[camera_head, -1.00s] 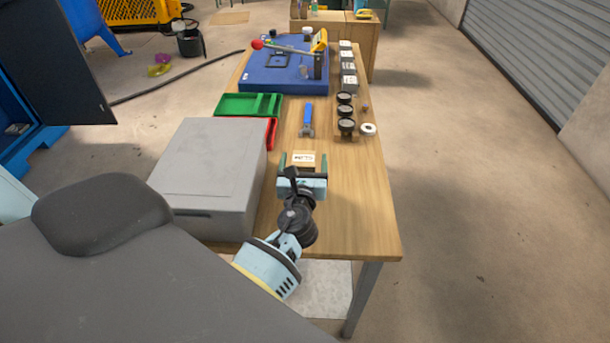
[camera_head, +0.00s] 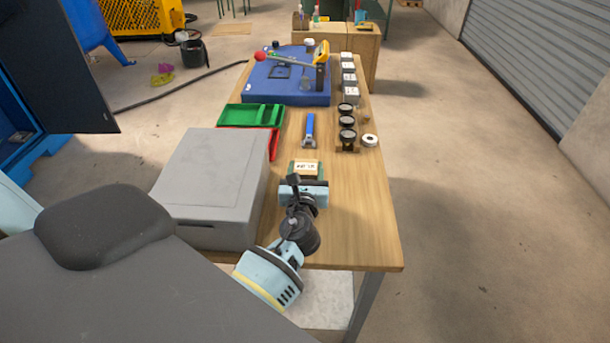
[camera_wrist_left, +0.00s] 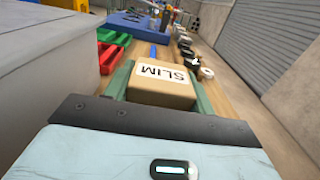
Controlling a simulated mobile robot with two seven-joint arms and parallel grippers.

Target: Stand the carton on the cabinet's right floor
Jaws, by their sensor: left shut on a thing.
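The carton is a small brown box with a white label reading SLIM, seen in the left wrist view (camera_wrist_left: 162,93) and in the head view (camera_head: 306,168). My left gripper (camera_head: 306,173) is shut on it, with one green finger on each side. The carton is at the near part of the wooden table; I cannot tell whether its underside touches the top. A blue cabinet (camera_head: 20,125) with an open dark door (camera_head: 65,65) stands at the far left; its right floor is not clearly visible. My right gripper is not in view.
A grey box (camera_head: 215,180) stands close left of my left gripper on the wooden table (camera_head: 365,215). The concrete floor right of the table is clear.

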